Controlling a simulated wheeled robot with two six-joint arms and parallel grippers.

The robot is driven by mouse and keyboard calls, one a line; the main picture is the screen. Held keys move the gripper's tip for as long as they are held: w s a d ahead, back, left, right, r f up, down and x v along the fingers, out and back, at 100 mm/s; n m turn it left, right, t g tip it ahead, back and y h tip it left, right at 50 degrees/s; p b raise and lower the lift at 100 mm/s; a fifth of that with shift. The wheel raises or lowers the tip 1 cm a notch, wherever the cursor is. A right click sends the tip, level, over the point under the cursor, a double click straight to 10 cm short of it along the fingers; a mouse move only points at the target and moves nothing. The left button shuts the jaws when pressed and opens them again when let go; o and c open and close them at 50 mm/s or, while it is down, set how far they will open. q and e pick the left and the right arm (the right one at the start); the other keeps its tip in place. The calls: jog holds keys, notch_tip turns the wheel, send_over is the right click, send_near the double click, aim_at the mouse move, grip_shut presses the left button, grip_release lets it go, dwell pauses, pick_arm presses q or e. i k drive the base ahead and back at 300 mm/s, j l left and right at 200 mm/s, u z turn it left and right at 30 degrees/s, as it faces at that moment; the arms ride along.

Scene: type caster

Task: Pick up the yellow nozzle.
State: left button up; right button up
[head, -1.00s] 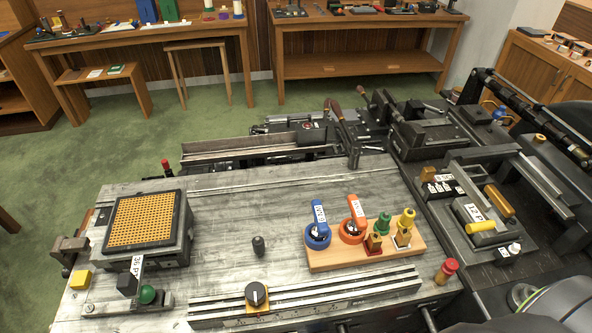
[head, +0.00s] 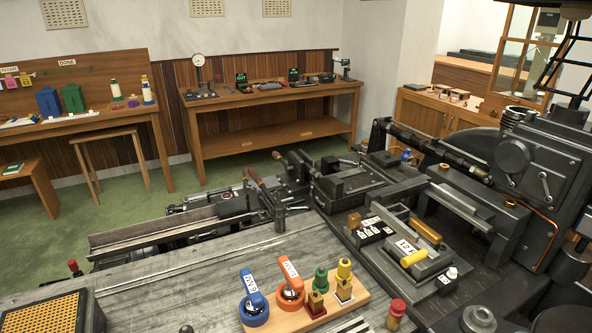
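The yellow nozzle (head: 344,270) stands upright on the wooden board (head: 328,308) at the lower middle of the head view. Its lower part is a brass-coloured block. A similar green nozzle (head: 320,280) stands just to its left on the same board. A blue ring-shaped tool (head: 254,303) and an orange one (head: 290,287), each with a labelled handle, sit at the board's left. Neither of my grippers shows in the head view.
A red-topped knob (head: 397,308) stands right of the board. A black machine with a yellow cylinder (head: 414,257) and a brass bar (head: 426,231) fills the right side. An orange grid (head: 45,313) is at the lower left. The grey tabletop (head: 190,285) between is mostly bare.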

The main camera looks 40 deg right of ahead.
aim_at(343, 271)
jog(key=k+z, duration=0.15)
jog(key=z, duration=0.3)
jog(key=k+z, duration=0.15)
jog(key=z, duration=0.25)
jog(key=k+z, duration=0.15)
jog(key=z, duration=0.3)
